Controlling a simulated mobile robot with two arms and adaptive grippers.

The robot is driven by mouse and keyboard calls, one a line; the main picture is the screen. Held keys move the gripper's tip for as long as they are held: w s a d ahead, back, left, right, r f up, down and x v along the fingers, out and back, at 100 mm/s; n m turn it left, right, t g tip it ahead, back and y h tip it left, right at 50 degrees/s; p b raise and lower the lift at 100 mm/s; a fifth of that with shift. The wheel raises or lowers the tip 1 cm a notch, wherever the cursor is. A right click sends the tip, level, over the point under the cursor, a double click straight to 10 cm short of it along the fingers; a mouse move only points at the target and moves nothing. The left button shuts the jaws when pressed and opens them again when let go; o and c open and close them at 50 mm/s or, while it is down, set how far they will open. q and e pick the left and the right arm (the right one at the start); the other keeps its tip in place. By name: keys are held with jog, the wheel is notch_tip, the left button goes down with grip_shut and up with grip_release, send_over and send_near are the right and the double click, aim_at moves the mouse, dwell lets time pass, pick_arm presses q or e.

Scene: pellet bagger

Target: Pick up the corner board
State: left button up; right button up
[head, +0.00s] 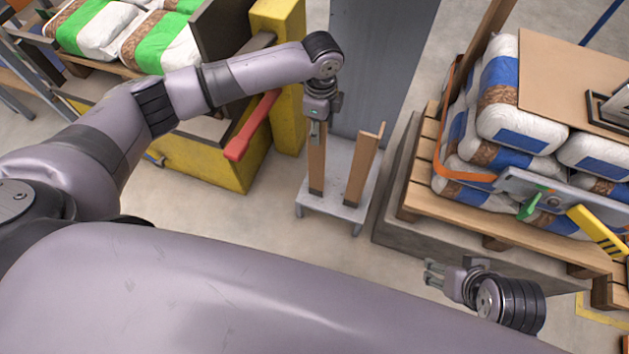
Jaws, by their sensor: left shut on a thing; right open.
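My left gripper (316,138) points down and is shut on the upper part of a brown corner board (316,168). The board is upright, and its dark lower end is at the small grey stand (338,207). I cannot tell whether it touches the stand. A second brown corner board (362,168) stands in the same stand, a little to the right and apart from the gripper. My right gripper (434,273) is open and empty, low at the right, in front of the pallet.
A wooden pallet (485,222) with stacked bags (515,105) and a cardboard sheet (575,75) stands at the right, with an orange strap (465,174) and a strapping tool (550,199). A yellow machine frame (205,150) with a red handle (250,126) is left of the stand. A grey column (375,70) rises behind.

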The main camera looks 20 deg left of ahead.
pick_arm(q)
grip_shut()
dwell(0.3)
jog(key=shift+r, duration=0.15)
